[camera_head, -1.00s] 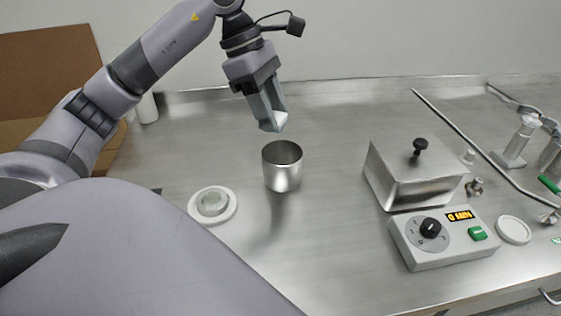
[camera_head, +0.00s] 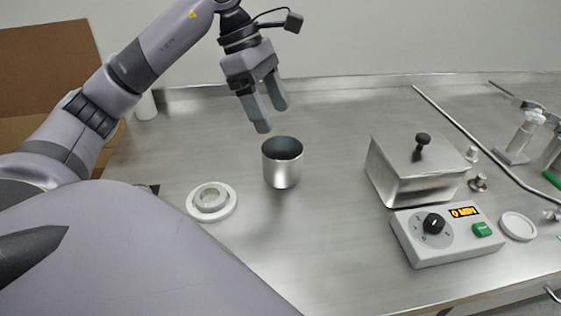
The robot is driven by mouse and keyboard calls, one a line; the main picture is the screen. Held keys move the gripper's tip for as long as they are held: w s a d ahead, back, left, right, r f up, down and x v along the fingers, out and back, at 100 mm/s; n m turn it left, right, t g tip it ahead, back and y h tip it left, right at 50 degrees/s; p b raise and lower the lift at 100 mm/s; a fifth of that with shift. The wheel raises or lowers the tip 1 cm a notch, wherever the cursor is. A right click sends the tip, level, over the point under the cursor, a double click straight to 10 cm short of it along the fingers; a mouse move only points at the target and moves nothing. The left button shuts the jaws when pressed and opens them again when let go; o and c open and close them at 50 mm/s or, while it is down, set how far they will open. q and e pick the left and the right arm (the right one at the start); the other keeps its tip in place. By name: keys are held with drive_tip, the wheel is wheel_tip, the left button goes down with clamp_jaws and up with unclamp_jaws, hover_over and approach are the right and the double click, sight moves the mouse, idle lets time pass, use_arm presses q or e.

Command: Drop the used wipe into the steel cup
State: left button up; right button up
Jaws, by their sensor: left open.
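The steel cup (camera_head: 281,170) stands upright on the steel bench, left of the lidded metal box. My left gripper (camera_head: 272,117) is above and just behind the cup's rim, with its two fingers spread apart and nothing between them. The used wipe does not show now. The inside of the cup is dark, and I cannot make out whether the wipe lies in it. My right gripper is not seen.
A white ring-shaped dish (camera_head: 211,201) lies left of the cup. A lidded steel box (camera_head: 408,172) and a control unit with a dial (camera_head: 447,238) stand at the right, with a small white dish (camera_head: 518,226) beside them. The bench (camera_head: 330,220) between cup and unit is clear.

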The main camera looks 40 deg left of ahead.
use_arm(q)
drive_tip(key=v, duration=0.6)
drive_tip(key=shift+p, duration=0.35)
drive_tip(key=shift+s, duration=0.1)
